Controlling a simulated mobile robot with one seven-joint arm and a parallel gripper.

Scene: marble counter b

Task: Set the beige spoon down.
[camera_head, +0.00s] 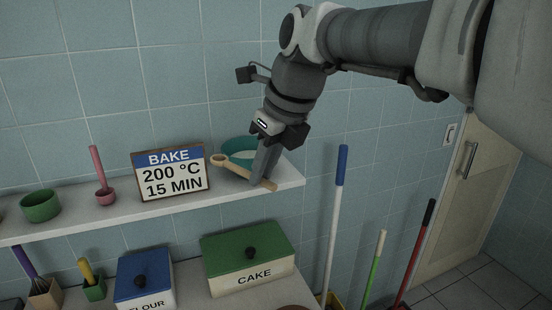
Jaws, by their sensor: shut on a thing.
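The beige spoon (234,168) is tilted, with its round bowl end to the left and its handle running down to the right over the shelf's right end. My gripper (262,178) points down and is shut on the spoon's handle. The spoon is in front of a teal bowl (238,145), which stands on the white shelf (205,198) and is partly hidden by my gripper. I cannot tell whether the spoon touches the shelf.
A sign (171,172) stands left of the spoon. A pink mortar (105,197) with pestle and a green bowl (41,205) are further left. Below are a green CAKE box (247,262) and a blue FLOUR box (145,282). Long-handled tools (336,215) stand at right.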

